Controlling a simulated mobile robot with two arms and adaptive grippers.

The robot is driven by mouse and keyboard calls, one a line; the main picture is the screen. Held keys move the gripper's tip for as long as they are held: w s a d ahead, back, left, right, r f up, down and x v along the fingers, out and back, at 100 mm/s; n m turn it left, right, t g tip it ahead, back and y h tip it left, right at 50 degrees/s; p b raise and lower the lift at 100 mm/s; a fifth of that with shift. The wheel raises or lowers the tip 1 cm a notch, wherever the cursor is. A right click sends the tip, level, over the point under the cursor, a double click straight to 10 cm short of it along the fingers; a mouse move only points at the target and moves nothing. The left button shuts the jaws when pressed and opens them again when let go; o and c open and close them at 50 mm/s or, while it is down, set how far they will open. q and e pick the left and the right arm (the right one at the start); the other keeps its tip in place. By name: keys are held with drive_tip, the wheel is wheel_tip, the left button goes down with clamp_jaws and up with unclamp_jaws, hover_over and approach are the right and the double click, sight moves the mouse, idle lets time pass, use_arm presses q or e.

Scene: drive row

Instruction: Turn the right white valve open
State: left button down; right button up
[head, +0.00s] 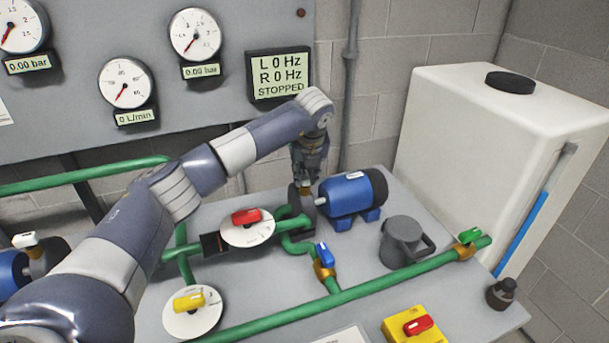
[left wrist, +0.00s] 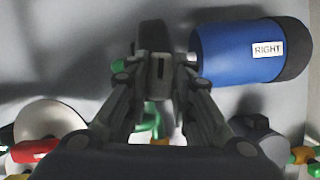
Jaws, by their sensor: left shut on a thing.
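My left gripper (head: 307,178) reaches down onto the top of the dark right pump (head: 302,203), beside the blue motor (head: 351,194). In the left wrist view its two fingers (left wrist: 160,75) close in from both sides above the pump, next to the blue motor labelled RIGHT (left wrist: 245,50). The gripper is shut on what appears to be the right white valve. The fingers hide the valve's handle, so I cannot tell its angle. My right gripper is not in view.
A red-handled valve (head: 247,217), yellow-handled valve (head: 189,301) and blue-handled valve (head: 325,255) sit nearby on green pipes. Another white-handled valve (head: 25,240) is at far left. A grey can (head: 404,242) stands right of the motor. The display (head: 279,76) reads STOPPED.

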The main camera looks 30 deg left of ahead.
use_arm(q)
drive_tip(key=shift+w+r+n+y, duration=0.1)
drive_tip(key=shift+n+y, duration=0.2)
drive_tip(key=shift+n, duration=0.7)
drive_tip(key=c, duration=1.4)
unclamp_jaws()
drive_tip(key=shift+g, duration=0.3)
drive_tip(key=v, duration=1.2)
